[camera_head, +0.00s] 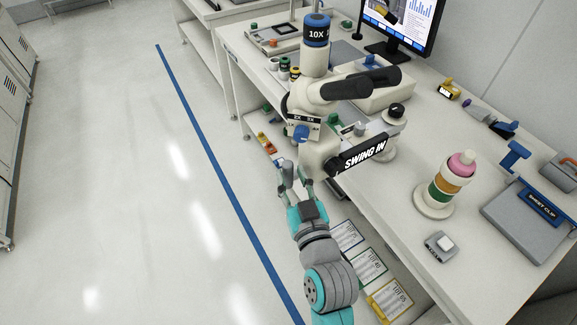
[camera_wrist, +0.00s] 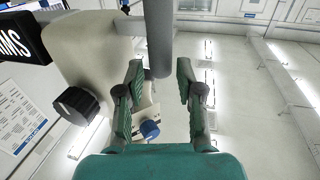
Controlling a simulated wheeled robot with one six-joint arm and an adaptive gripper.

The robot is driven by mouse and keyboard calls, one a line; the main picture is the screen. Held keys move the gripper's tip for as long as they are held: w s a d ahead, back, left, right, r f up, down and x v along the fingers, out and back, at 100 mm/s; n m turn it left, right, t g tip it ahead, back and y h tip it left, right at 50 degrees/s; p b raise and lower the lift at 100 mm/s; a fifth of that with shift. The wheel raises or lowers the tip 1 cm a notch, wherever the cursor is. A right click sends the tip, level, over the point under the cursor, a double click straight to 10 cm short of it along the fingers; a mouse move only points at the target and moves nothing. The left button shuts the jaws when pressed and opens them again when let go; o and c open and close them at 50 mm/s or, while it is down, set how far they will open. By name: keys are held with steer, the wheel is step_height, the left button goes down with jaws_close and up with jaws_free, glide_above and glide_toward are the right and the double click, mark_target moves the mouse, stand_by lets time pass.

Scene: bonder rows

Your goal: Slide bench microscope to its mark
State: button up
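The bench microscope (camera_head: 322,92) is a large cream body with a blue-banded 10X top, a black-knobbed part and a "SWING IN" label, standing at the bench's aisle-side edge in the head view. In the wrist view its cream side (camera_wrist: 92,50) fills the upper left, with a black knob. My gripper (camera_head: 291,172) is just in front of its lower aisle side. In the wrist view my gripper (camera_wrist: 160,72) is open, its fingers apart. A grey post (camera_wrist: 160,38) appears between or just beyond the fingertips; contact cannot be told. I cannot make out the mark.
The white bench (camera_head: 400,240) also carries a monitor (camera_head: 398,25), a stacked ring tower (camera_head: 447,187), a grey sheet clip (camera_head: 525,215) and a small grey box (camera_head: 440,246). Label sheets (camera_head: 368,267) lie below the bench edge. The aisle floor left is clear, with a blue line (camera_head: 215,160).

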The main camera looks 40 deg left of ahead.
mark_target(289, 172)
steer(key=shift+x, duration=1.65)
jaws_close()
